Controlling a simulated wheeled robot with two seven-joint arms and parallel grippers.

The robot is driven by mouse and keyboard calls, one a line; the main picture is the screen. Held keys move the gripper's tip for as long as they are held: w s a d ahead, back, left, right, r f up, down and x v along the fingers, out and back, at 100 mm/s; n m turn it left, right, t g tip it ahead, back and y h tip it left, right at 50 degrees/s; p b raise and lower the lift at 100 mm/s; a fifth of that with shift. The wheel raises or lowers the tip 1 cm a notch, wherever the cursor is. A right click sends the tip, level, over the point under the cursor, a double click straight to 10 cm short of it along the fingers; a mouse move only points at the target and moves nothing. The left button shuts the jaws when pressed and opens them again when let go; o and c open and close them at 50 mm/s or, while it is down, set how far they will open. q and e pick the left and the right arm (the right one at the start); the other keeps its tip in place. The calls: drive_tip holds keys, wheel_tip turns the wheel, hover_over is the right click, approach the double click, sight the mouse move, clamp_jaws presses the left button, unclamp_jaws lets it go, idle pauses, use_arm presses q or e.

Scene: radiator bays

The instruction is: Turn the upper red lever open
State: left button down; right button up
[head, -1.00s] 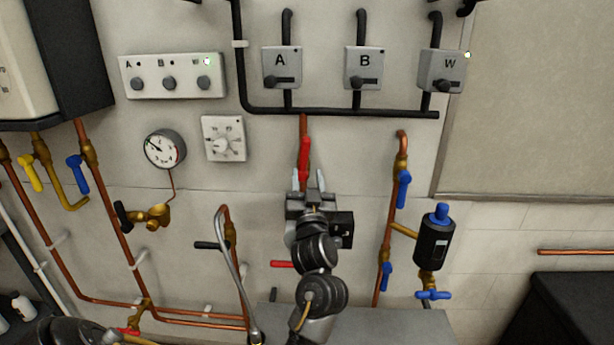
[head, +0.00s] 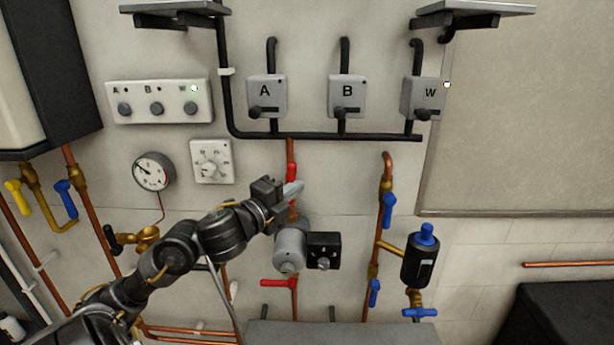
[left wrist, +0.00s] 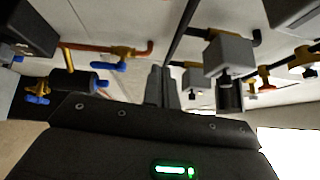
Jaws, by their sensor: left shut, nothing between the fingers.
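The upper red lever (head: 291,168) is on the copper pipe below the black manifold, between the A and B boxes. Its visible upper part points up along the pipe; its lower part is hidden behind my left gripper (head: 293,189). That gripper comes in from the lower left and its fingers point right, across the lever's lower end. It is shut and empty; whether it touches the lever I cannot tell. In the left wrist view the closed fingers (left wrist: 162,86) point away from the camera, and I cannot make out the upper lever there. My right gripper is not in view.
A grey pump (head: 290,246) with a black box (head: 323,251) sits just below the gripper, above a lower red lever (head: 279,283). The blue lever (head: 388,210) stands on the pipe to the right. A dial panel (head: 211,162) and gauge (head: 154,171) are to the left.

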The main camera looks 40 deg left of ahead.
use_arm(q)
drive_tip(key=w+a+f+g+y+b, duration=0.1)
drive_tip(key=w+a+f, duration=0.2)
drive_tip(key=w+a, duration=0.3)
drive_tip(key=shift+w+n+y+b, duration=0.3)
drive_tip(key=shift+w+n+y, duration=0.1)
drive_tip(key=shift+w, duration=0.55)
drive_tip(key=shift+f, duration=0.1)
